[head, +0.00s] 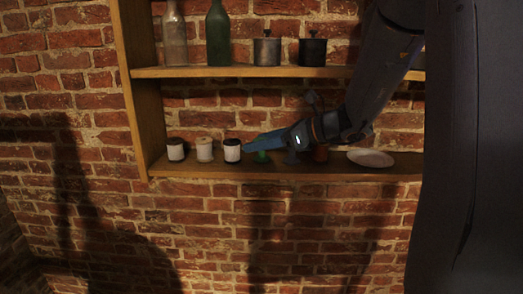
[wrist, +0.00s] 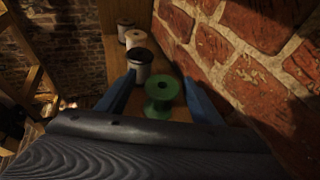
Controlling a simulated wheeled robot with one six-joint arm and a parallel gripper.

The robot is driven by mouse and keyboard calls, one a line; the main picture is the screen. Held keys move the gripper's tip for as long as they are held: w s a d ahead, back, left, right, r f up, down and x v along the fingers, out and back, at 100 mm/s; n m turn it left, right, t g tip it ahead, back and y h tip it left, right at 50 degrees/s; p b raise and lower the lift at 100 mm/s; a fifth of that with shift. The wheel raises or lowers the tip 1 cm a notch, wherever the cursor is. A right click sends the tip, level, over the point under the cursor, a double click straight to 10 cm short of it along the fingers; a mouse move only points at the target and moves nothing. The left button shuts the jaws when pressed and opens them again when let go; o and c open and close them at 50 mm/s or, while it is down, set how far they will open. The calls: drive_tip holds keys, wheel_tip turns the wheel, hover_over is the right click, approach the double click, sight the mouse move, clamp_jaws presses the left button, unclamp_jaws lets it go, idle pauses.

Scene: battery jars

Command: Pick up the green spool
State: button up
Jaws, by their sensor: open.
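The green spool (wrist: 161,94) stands upright on the wooden shelf in the wrist view. In the head view the green spool (head: 262,157) shows only in part, behind my gripper. My gripper (head: 250,146) is open at the lower shelf. In the wrist view my gripper (wrist: 158,86) has one blue finger on each side of the spool, with the spool between them, nearer the right finger. I cannot tell whether either finger touches it.
A plate (head: 370,158) lies to the right. The upper shelf (head: 200,72) holds bottles and canisters.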

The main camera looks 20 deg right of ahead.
drive_tip(key=c, duration=1.1)
drive_tip(key=shift+r, duration=0.15)
drive_tip(key=shift+c, duration=0.2)
